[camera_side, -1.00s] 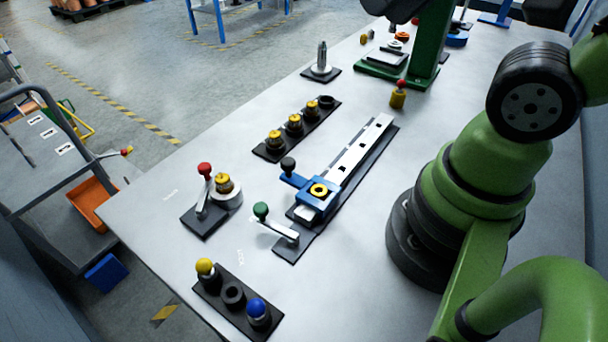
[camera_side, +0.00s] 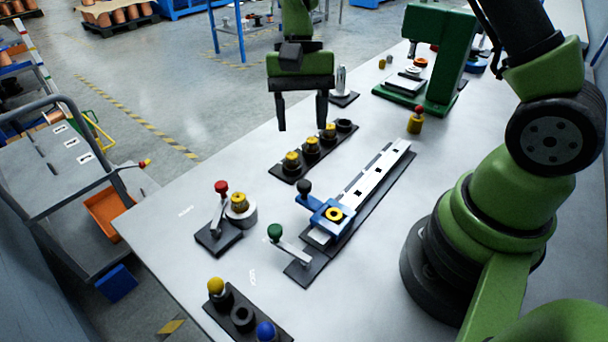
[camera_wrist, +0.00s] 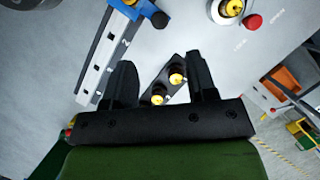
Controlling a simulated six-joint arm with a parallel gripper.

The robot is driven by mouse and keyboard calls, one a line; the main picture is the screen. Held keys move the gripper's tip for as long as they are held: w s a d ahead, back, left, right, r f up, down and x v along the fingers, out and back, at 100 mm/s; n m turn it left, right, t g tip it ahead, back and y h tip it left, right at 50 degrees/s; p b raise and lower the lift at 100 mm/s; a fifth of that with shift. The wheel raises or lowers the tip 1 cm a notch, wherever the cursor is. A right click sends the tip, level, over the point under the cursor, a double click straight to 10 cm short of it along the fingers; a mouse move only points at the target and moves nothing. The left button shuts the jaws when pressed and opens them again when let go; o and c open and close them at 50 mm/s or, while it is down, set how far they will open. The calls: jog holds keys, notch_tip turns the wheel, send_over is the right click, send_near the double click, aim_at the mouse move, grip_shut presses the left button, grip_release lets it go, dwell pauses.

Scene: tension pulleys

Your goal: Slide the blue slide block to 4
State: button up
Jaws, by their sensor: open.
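The blue slide block (camera_side: 331,214) sits at the near end of the white slotted rail (camera_side: 372,178), with a gold ring on top and a black-knobbed arm (camera_side: 305,187) sticking out to the left. In the wrist view, part of the block (camera_wrist: 127,8) shows at the top edge, on the rail (camera_wrist: 98,62), which bears small numbers. A 2 is readable; a 4 is not clear. My gripper (camera_side: 302,125) is open and empty, fingers down, above the row of gold-topped parts and apart from the block. The wrist view shows its spread fingers (camera_wrist: 160,62).
A green-knobbed lever (camera_side: 275,232) stands at the rail's near end. A red-knobbed lever (camera_side: 221,187) is to the left. The black strip of gold-topped parts (camera_side: 312,150) lies behind. A green press (camera_side: 437,60) stands at the back. Table between strip and rail is clear.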

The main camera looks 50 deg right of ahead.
aim_at(305, 182)
jog(key=x, duration=1)
jog(key=shift+f, duration=0.1)
grip_shut()
